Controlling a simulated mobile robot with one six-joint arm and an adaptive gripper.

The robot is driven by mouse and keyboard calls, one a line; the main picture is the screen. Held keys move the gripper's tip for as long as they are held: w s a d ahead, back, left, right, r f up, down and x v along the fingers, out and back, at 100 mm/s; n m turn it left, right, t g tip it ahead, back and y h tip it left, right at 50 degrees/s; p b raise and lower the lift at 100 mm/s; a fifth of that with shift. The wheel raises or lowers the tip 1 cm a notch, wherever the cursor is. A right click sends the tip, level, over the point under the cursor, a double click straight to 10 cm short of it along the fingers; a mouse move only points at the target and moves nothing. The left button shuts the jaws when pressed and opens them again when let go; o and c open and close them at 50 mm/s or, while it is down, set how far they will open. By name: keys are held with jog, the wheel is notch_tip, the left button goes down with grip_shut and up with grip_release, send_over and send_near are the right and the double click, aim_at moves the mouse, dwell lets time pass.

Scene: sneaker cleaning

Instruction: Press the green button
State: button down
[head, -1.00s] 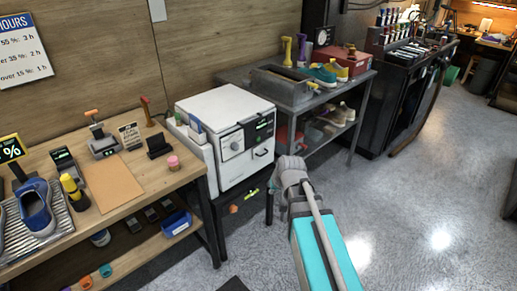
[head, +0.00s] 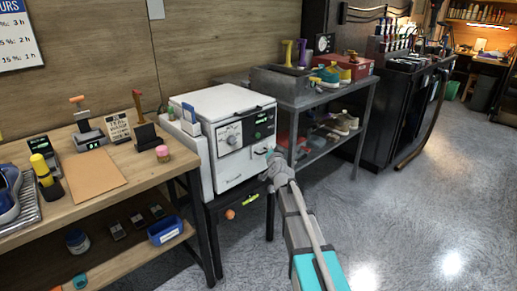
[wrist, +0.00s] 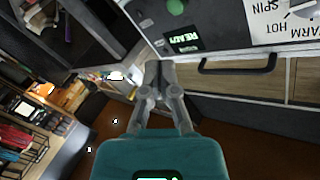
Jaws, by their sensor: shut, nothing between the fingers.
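The green button (wrist: 176,7) shows as a round green knob at the top edge of the wrist view, on a dark panel beside a lit READY display (wrist: 184,40). The panel is on the front of a white machine (head: 228,105) in the head view, where the button is too small to make out surely. My gripper (wrist: 159,68) is shut and empty. Its fingertips appear below the display in the wrist view, apart from the button. In the head view my gripper (head: 272,160) is at the machine's front right side, below the panel.
A dark door handle (wrist: 238,66) lies right of my fingers in the wrist view. A wooden workbench (head: 128,184) stands left of the machine. A metal shelf table (head: 345,95) with shoes stands to its right. The floor (head: 400,220) on the right is clear.

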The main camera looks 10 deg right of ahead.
aim_at(258, 135)
jog(key=shift+w+d+f+m+t+h+b, duration=0.2)
jog(key=shift+w+d+m+t+h+b, duration=0.15)
jog(key=shift+w+d+m+h+b, duration=0.2)
jog(key=shift+w+d+f+m+t+h+b, duration=0.3)
jog(key=shift+w+d+m+h+b, duration=0.15)
jog(key=shift+d+m+h+b, duration=0.2)
jog(key=shift+w+d+f+m+t+h+b, duration=0.15)
jog(key=shift+w+d+m+t+h+b, duration=0.2)
jog(key=shift+w+d+m+h+b, duration=0.25)
jog(key=w+a, duration=0.5)
jog(key=w, duration=0.2)
jog(key=shift+a, duration=0.1)
dwell(1.1)
jog(key=shift+w+a, duration=0.2)
jog(key=shift+w, duration=0.05)
